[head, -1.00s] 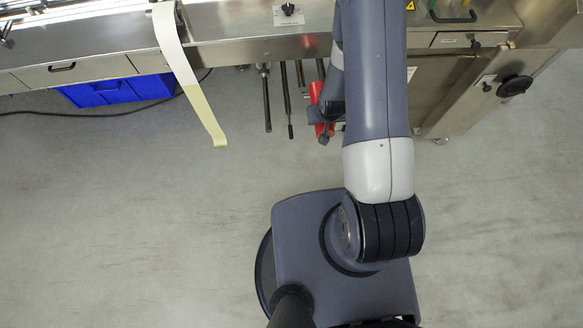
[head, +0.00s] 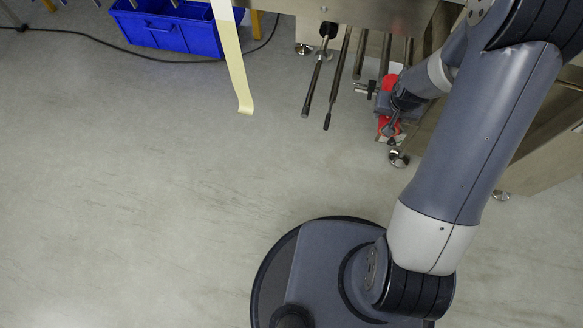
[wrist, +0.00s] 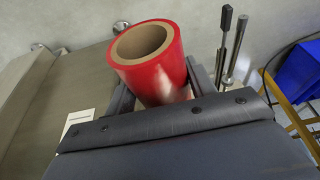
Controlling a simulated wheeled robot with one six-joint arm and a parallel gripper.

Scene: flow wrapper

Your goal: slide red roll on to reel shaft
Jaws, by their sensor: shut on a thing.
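My gripper (head: 392,104) is shut on the red roll (head: 386,122), mostly hidden behind my wrist in the head view. In the wrist view the red roll (wrist: 143,66) sits between the fingers, with its open brown core facing up in the picture. Several metal shafts stick out from the machine; a shaft with a dark end (head: 318,82) and a thinner rod (head: 338,80) are left of my gripper. Two rods show in the wrist view (wrist: 238,50), apart from the roll and to its right. I cannot tell which one is the reel shaft.
The steel machine body (head: 300,8) runs along the top, with its feet on the floor. A cream film strip (head: 236,75) hangs left of the shafts. A blue crate (head: 165,28) and a black cable lie at the upper left. Floor left of my base is clear.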

